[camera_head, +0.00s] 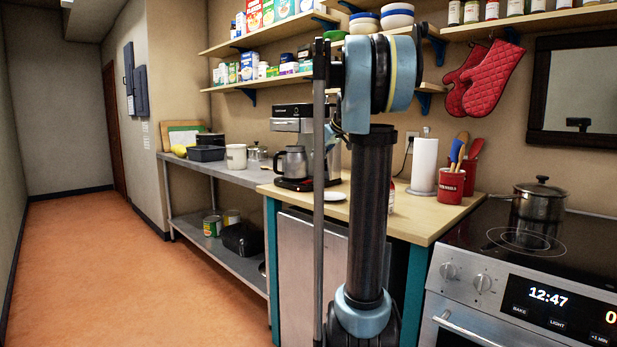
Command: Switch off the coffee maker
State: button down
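The coffee maker (293,122) stands on the wooden counter left of my arm. It is silver and black, with a steel carafe (292,163) on its base. My raised arm and a thin dark pole cover its right side. A small light-blue part of my arm shows in front of that side; I cannot tell whether it touches the machine. No gripper fingers can be made out, as my own arm blocks the view there. The power switch and any indicator light cannot be made out.
A paper towel roll (425,165) and a red utensil crock (451,186) stand right of my arm. A pot (540,200) sits on the stove. Shelves hang above. The floor at left is clear.

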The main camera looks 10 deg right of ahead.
jog(key=shift+n+t, duration=0.3)
jog(key=w, duration=0.1)
jog(key=w+d+r, duration=0.1)
jog(key=w, duration=0.2)
jog(key=shift+w+d+r, duration=0.15)
jog(key=shift+d+r, duration=0.1)
jog(key=shift+r, duration=0.15)
send_over(307, 181)
jog(key=s+d, duration=0.1)
notch_tip(307, 181, down, 7)
jog(key=shift+s, duration=0.1)
notch_tip(307, 181, down, 2)
jog(key=shift+d+f, duration=0.1)
jog(key=shift+f, duration=0.05)
jog(key=shift+d+f, duration=0.1)
jog(key=shift+f, duration=0.75)
